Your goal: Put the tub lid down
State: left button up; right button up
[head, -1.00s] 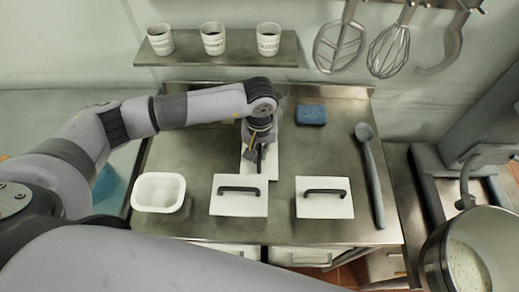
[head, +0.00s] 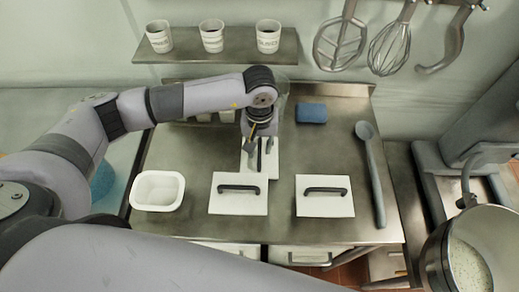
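A white lid (head: 271,165) with a dark handle lies on the steel counter, behind two other white lids. My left gripper (head: 259,148) is just above this lid. Its fingers are spread on either side of the handle and look apart from it. The gripper hides the lid's back part. A white open tub (head: 158,205) stands at the counter's left and looks empty. Two more white lids with black handles, the middle one (head: 238,205) and the right one (head: 324,207), lie flat at the front. My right gripper is not in view.
A blue sponge (head: 311,113) and a long grey ladle (head: 371,170) lie on the counter (head: 320,150). Small white containers stand partly hidden behind my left arm. Three cups stand on the shelf (head: 185,48). A metal pot (head: 440,255) is at lower right.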

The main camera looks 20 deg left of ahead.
aim_at(259, 150)
pick_arm(q)
notch_tip(259, 150, up, 10)
jog(key=b, duration=0.3)
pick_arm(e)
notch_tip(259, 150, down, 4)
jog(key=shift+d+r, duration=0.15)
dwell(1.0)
